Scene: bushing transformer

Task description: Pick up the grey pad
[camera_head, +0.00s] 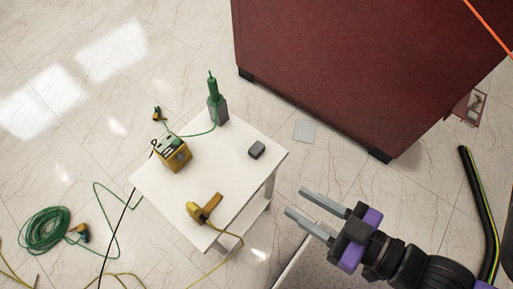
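A small dark grey pad (257,150) with rounded edges lies on the white table (185,205), near its right corner. My gripper (295,200) is to the lower right of the pad, apart from it. Its two grey fingers are parallel with a gap between them, and nothing is held. The fingers point up and left in the picture, towards the table. The pad is in full view.
A yellow device (173,154), a green bottle-shaped tool (216,102) and a yellow clamp-like tool (204,208) stand on the table, with cables. A red cabinet (350,70) stands behind. A flat light grey sheet (304,131) and coiled green cable (45,230) lie on the floor.

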